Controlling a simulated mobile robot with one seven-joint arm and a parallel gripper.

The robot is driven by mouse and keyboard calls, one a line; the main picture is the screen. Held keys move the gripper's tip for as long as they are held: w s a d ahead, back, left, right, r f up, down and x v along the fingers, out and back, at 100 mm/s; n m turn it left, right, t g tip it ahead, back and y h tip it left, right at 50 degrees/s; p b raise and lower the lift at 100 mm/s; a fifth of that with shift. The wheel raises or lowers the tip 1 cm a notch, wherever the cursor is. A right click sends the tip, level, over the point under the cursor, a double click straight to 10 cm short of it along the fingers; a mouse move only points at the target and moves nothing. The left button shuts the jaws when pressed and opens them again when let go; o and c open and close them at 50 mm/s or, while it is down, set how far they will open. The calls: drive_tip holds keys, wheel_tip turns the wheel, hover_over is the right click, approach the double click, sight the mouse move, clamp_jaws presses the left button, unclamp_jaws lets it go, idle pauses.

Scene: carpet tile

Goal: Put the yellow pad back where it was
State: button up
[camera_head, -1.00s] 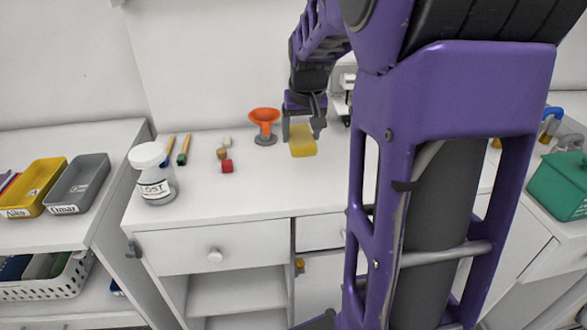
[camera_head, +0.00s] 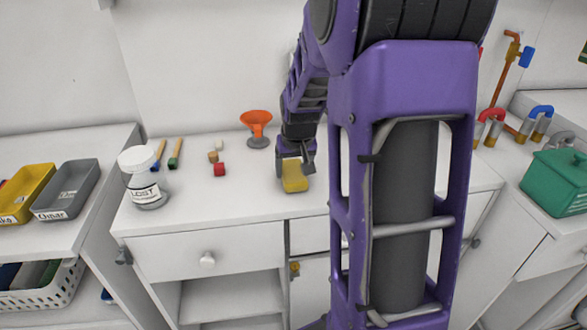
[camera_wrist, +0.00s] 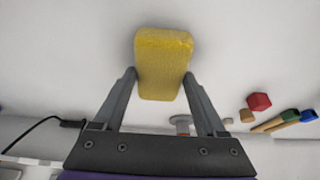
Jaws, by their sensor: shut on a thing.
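The yellow pad (camera_head: 295,181) is a small block over the white counter, right of the orange funnel in the head view. My gripper (camera_head: 294,168) is shut on it, with one finger on each side. In the wrist view the pad (camera_wrist: 163,62) sits between the two fingertips of my gripper (camera_wrist: 160,82), and its far end sticks out past them. I cannot tell whether the pad touches the counter.
On the white counter (camera_head: 240,200) stand an orange funnel (camera_head: 256,120), small blocks (camera_head: 219,169), two brushes (camera_head: 175,155) and a jar marked LOST (camera_head: 143,178). Yellow (camera_head: 27,190) and grey (camera_head: 66,190) trays lie left. A green box (camera_head: 556,180) stands right. The counter's front middle is clear.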

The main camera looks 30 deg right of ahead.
drive_tip(key=shift+f, duration=0.1)
drive_tip(key=o, duration=1.2)
drive_tip(key=shift+o, duration=0.2)
drive_tip(key=shift+r, duration=0.45)
drive_tip(key=p+v, duration=0.1)
drive_tip(key=v, duration=1)
drive_tip(key=shift+s, duration=0.25)
drive_tip(key=shift+a+r, duration=0.1)
drive_tip(key=shift+a, duration=0.05)
